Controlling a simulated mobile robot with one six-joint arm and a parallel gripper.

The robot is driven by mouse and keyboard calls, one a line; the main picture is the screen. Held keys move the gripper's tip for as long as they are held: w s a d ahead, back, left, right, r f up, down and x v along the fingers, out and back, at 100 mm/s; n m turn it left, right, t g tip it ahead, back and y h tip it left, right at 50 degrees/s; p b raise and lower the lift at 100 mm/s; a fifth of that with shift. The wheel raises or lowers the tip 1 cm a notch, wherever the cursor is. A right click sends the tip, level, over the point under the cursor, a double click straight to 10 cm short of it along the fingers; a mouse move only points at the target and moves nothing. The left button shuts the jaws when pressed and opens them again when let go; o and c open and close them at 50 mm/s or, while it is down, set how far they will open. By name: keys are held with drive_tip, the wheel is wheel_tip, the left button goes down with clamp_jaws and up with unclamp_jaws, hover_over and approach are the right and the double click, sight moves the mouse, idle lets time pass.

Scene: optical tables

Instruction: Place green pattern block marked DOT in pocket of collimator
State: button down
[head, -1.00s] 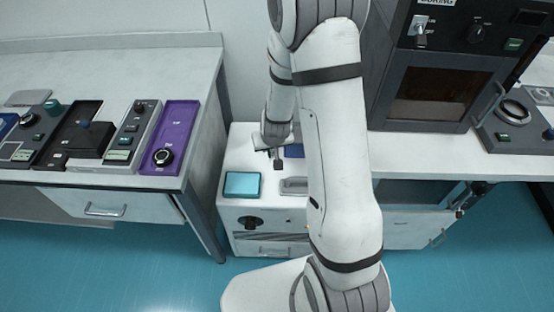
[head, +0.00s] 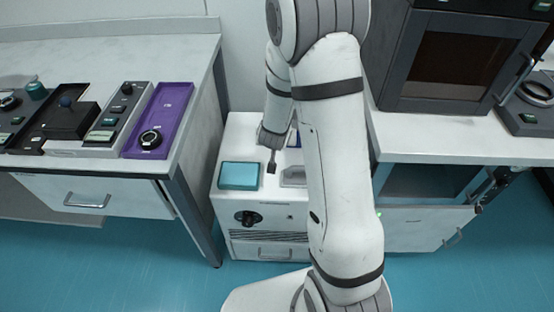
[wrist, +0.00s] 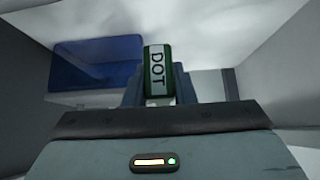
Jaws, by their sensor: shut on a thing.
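The green pattern block marked DOT (wrist: 158,70) shows in the wrist view, with a white label reading DOT. My gripper (wrist: 158,92) is shut on it, with the label facing the wrist camera. In the head view my gripper (head: 272,166) is above the white cart, between a teal pad and a grey tray. The block is too small to make out there. I cannot tell which device is the collimator, and its pocket is not clearly seen.
The white cart (head: 226,210) carries the teal pad (head: 240,176) and the grey tray (head: 293,177). A blue panel (wrist: 98,65) shows beyond the block in the wrist view. The left table holds a purple tray (head: 168,112). An oven (head: 450,65) stands right.

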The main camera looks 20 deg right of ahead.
sight(277, 154)
drive_tip(key=shift+f+b, duration=0.8)
drive_tip(key=shift+f, duration=2.4)
drive_tip(key=shift+f, duration=0.25)
drive_tip(key=c, duration=1.2)
unclamp_jaws()
drive_tip(key=shift+r, duration=0.1)
